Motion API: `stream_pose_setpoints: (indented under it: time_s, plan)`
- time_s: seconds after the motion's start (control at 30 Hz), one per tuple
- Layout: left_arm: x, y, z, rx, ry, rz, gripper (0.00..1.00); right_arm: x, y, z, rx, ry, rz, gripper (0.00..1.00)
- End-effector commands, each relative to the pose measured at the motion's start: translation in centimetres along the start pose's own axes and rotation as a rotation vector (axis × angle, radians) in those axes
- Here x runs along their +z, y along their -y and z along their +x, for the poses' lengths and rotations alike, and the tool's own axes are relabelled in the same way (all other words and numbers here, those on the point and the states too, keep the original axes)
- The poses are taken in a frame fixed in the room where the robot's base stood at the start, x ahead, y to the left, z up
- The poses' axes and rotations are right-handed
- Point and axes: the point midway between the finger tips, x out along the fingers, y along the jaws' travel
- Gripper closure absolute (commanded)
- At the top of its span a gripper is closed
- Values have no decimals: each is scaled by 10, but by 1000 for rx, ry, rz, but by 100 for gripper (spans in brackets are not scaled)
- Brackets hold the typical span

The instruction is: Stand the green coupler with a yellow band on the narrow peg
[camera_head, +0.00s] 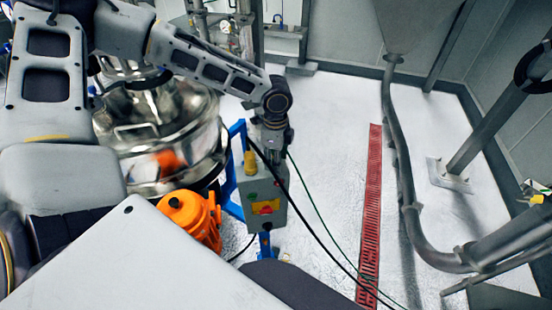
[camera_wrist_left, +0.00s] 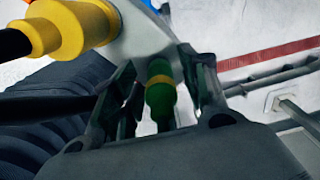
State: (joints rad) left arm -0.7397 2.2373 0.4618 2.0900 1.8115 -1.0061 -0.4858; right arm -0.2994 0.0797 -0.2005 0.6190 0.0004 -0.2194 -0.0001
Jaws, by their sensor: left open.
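The green coupler with a yellow band (camera_wrist_left: 160,92) shows in the left wrist view, between the two fingers of my left gripper (camera_wrist_left: 158,70). Pale floor shows beside it, and the fingers stand apart, open. Its lower end is partly hidden by the gripper body. In the head view my left gripper (camera_head: 272,145) is above the grey control box, seen from behind the wrist, and the coupler cannot be made out there. I cannot pick out the narrow peg in either view. My right gripper is not in view.
The grey control box (camera_head: 256,222) has a red knob on a yellow plate. A yellow plug (camera_head: 250,163) stands beside my wrist, and a large yellow plug (camera_wrist_left: 75,28) with a black cable shows close up. An orange part (camera_head: 190,215) and a steel vessel (camera_head: 150,135) are left.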

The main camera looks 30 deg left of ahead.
Motion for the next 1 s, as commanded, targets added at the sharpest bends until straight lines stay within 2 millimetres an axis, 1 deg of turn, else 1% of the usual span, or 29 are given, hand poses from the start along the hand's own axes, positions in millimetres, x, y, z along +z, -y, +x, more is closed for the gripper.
stream_pose_setpoints:
  time_s: [0.27, 0.8, 1.0]
  plan:
    - [0, 1, -21, -2, -2, 0, 55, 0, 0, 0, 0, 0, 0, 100]
    - [0, 0, -89, -3, -2, 0, 55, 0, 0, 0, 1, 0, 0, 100]
    - [0, 0, -109, -2, -1, 0, 55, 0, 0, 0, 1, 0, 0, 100]
